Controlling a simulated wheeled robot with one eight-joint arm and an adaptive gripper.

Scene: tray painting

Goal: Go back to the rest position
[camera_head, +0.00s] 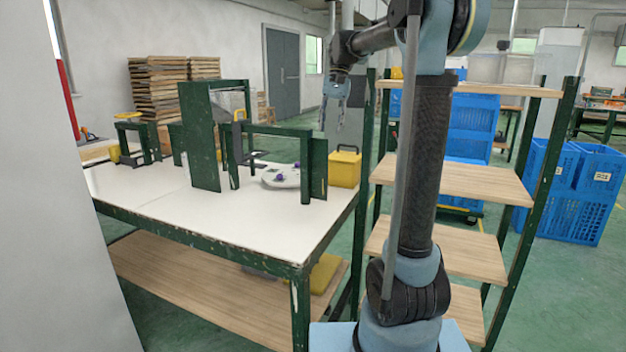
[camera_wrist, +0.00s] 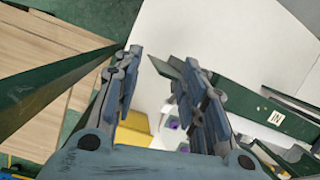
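My gripper (camera_head: 338,112) is raised above the right end of the white-topped green table (camera_head: 240,222) in the head view. In the wrist view my gripper (camera_wrist: 146,62) has its two fingers spread apart, with nothing between them. Below it in that view lie the white table top (camera_wrist: 225,45) and part of a yellow box (camera_wrist: 133,130). The fingers touch nothing that I can see.
Green frames (camera_head: 205,140) stand on the table. A white round tray (camera_head: 282,178) with purple items lies behind them, partly hidden. The yellow box (camera_head: 345,167) stands at the table's right. A wooden-shelved rack (camera_head: 460,180) is to the right, with blue crates (camera_head: 570,200) beyond.

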